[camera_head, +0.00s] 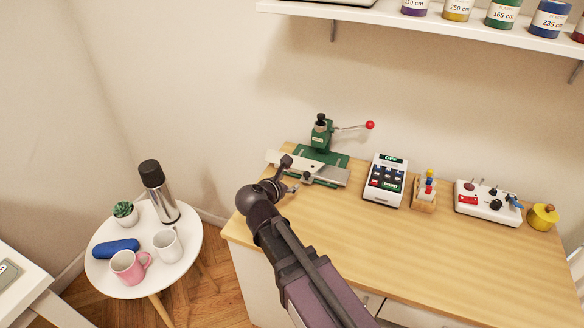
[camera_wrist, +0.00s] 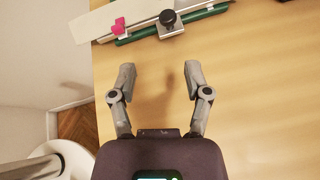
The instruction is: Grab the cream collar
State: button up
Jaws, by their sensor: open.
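I cannot pick out a cream collar with certainty. A long flat whitish piece (camera_head: 275,158) lies across the left of the green press (camera_head: 322,156) on the wooden counter, and may be it. In the wrist view this pale strip (camera_wrist: 92,27) runs along the upper left, beside a pink clip (camera_wrist: 118,26) and a black knob on a metal block (camera_wrist: 169,24). My gripper (camera_wrist: 158,78) is open and empty above bare wood, short of the press. In the head view my gripper (camera_head: 290,175) is just in front of the press, its fingers partly hidden.
A keypad device (camera_head: 385,181), a small peg stand (camera_head: 425,190), a switch box (camera_head: 488,202) and a yellow pot (camera_head: 542,217) stand to the right. A round white table (camera_head: 112,283) with mugs and a flask is left. The counter's front (camera_head: 440,260) is clear.

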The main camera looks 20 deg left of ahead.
jog(key=a+n, duration=0.1)
jog(key=s+a+n+t, duration=0.1)
jog(key=a, duration=0.1)
jog(key=s+a+n+y, duration=0.1)
jog(key=a, duration=0.1)
jog(key=shift+r+b, duration=0.2)
jog(key=shift+b, duration=0.15)
jog(key=shift+w, duration=0.15)
jog(key=b+x, duration=0.3)
jog(key=x, duration=0.4)
jog(key=shift+a, duration=0.15)
jog(key=shift+w+f, duration=0.25)
jog(key=shift+w, duration=0.45)
